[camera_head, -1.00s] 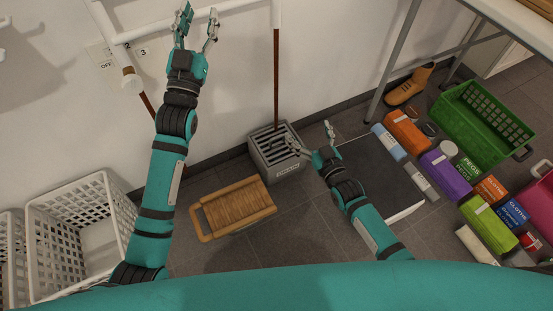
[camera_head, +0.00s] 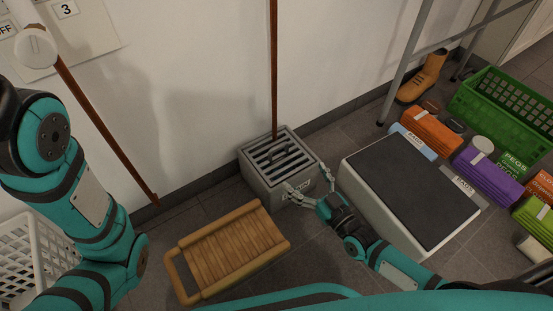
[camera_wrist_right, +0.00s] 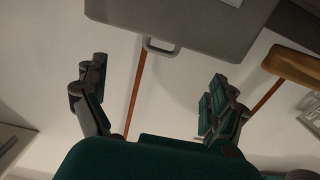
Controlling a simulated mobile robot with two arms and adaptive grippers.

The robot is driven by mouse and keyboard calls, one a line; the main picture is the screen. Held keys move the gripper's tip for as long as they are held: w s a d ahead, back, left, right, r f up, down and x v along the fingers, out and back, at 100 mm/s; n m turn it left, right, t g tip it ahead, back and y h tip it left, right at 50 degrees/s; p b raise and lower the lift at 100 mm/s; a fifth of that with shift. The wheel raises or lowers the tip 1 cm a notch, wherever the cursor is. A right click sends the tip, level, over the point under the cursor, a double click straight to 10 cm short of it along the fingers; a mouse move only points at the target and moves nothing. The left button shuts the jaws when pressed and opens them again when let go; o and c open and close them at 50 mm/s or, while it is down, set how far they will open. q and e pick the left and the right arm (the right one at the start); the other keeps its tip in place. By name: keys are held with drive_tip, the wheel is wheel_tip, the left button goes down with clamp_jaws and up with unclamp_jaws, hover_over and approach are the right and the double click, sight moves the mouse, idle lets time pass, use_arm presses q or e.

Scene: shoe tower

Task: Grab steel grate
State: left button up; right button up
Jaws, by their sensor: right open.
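The steel grate (camera_head: 270,150) is the slatted top of a grey box (camera_head: 262,186) standing on the floor by the wall. A dark bar handle (camera_head: 287,155) rises from the grate. My right gripper (camera_head: 311,184) is open and empty in front of the box's labelled front face, with a finger on each side of the label. In the right wrist view, the open fingers (camera_wrist_right: 155,92) are spread below a grey face with a loop handle (camera_wrist_right: 161,47) at its edge; the slats do not show there. My left arm is at the left; its gripper is out of view.
A dark-topped step (camera_head: 412,185) stands close on the right. A brown pole (camera_head: 274,70) rises behind the grate. A white basket (camera_head: 40,250) is at the left, and a green crate (camera_head: 505,110) at the right.

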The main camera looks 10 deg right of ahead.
sight(278, 148)
drive_tip(key=b+x, duration=0.4)
drive_tip(key=x, duration=0.4)
drive_tip(key=shift+f, duration=0.1)
drive_tip(key=b+x, duration=0.3)
drive_tip(key=x, duration=0.1)
drive_tip(key=shift+a+f+b, duration=0.1)
drive_tip(key=shift+f+b, duration=0.05)
drive_tip(key=shift+b, duration=0.2)
drive_tip(key=shift+w+a, duration=0.15)
drive_tip(key=shift+w, duration=0.3)
drive_tip(key=c, duration=1.5)
drive_tip(key=shift+r, duration=0.25)
drive_tip(key=shift+c, duration=1.4)
drive_tip(key=shift+r, duration=0.1)
